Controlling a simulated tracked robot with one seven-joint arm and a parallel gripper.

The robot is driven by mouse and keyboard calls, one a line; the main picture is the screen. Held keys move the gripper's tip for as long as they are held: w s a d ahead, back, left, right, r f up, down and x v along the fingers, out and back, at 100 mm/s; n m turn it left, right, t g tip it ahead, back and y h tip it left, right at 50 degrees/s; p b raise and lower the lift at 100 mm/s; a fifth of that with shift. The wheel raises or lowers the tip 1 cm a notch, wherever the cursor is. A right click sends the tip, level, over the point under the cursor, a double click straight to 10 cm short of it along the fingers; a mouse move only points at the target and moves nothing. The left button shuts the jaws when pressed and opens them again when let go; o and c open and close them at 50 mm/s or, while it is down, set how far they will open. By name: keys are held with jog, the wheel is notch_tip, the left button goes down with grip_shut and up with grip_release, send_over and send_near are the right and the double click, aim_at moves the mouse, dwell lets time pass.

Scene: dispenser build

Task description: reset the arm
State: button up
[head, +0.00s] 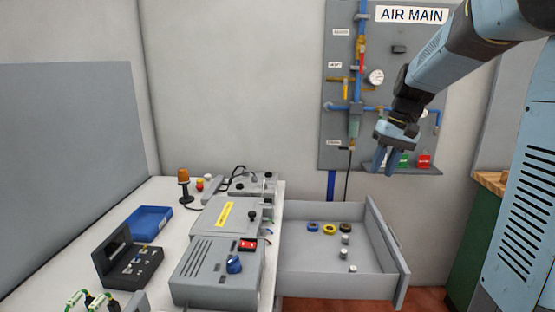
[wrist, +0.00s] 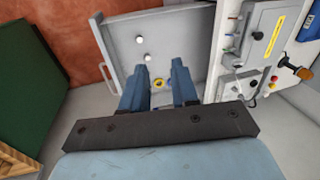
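My gripper (head: 384,160) hangs from the blue arm at the upper right of the head view, in front of the grey air main panel (head: 338,100). Its fingers point down, above and to the right of the open drawer. In the wrist view my gripper (wrist: 155,85) shows two blue fingers apart, with nothing between them. The drawer floor shows beyond the fingertips.
The open drawer (head: 400,262) holds yellow and blue rings and several small light cylinders. The white bench (head: 75,240) carries a grey control box (head: 205,270), a blue tray (head: 146,222) and an amber beacon (head: 183,176). A green cabinet (head: 478,240) stands at right.

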jog(key=s+a+t+h, duration=0.1)
jog(key=s+t, duration=0.1)
jog(key=s, duration=0.9)
jog(key=s+a+t+h, duration=0.1)
jog(key=s+a+t, duration=0.1)
jog(key=s, duration=1)
jog(key=shift+s+a+t+h, duration=0.15)
jog(key=shift+a+t+h, duration=0.15)
jog(key=shift+t, duration=0.3)
jog(key=shift+s, duration=0.1)
